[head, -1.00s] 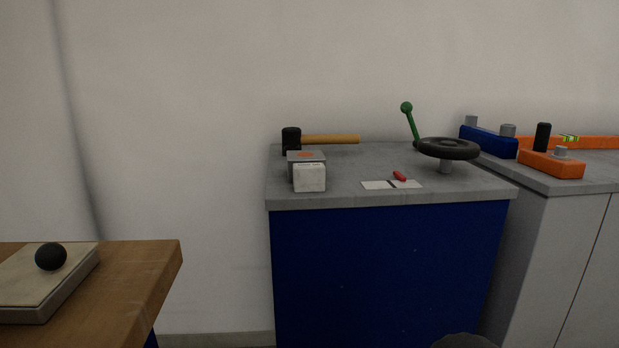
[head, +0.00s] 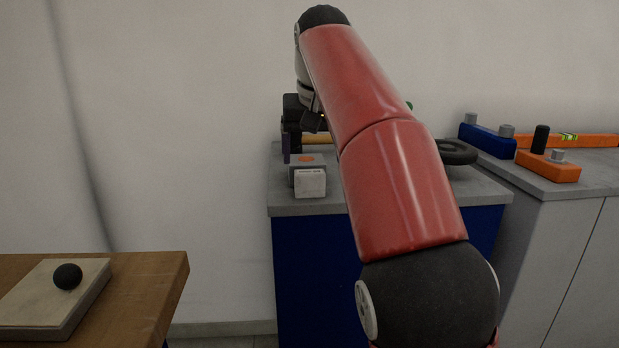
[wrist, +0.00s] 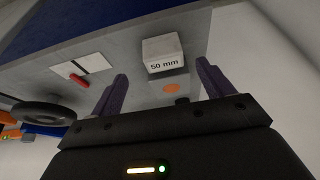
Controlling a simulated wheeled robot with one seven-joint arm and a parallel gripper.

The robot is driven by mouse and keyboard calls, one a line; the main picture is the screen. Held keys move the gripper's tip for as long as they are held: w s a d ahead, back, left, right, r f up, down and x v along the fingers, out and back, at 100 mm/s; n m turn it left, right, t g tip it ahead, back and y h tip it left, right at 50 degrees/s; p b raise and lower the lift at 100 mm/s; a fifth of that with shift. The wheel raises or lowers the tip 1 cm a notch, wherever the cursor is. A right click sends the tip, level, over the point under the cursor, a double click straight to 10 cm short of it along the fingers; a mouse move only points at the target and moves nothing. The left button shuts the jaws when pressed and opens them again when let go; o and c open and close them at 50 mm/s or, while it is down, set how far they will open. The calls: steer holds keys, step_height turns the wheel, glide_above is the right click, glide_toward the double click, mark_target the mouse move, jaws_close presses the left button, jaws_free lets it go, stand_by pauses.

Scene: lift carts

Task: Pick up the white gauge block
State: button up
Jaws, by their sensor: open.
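The white gauge block (head: 310,184) sits near the front left of the blue cart's grey top. In the wrist view the white block (wrist: 161,47) shows "50 mm" on one face. A grey block with an orange disc (head: 308,162) is right behind it; whether they touch I cannot tell. My gripper (head: 303,146) is open and empty, above and behind the blocks, pointing down towards the cart top. In the wrist view the grey block (wrist: 170,90) lies between the purple fingers of my gripper (wrist: 162,70), with the white block just beyond the fingertips.
A hammer handle (head: 310,137) lies behind the blocks, mostly hidden. A black handwheel (wrist: 42,113) and a white card (wrist: 92,63) with a red piece (wrist: 79,80) lie to the side. An orange fixture (head: 548,167) stands on the right cabinet. A wooden table (head: 150,285) is at left.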

mark_target(310, 173)
steer(key=shift+w+a, duration=0.35)
steer(key=shift+a, duration=0.2)
steer(key=x, duration=0.2)
steer(key=b+x, duration=0.1)
steer(key=x, duration=0.4)
steer(key=shift+d+f+b, duration=0.2)
steer(key=shift+d+b, duration=0.1)
steer(key=shift+b, duration=0.1)
steer(key=shift+c, duration=0.3)
steer(key=shift+r, duration=0.1)
steer(key=c, duration=1.2)
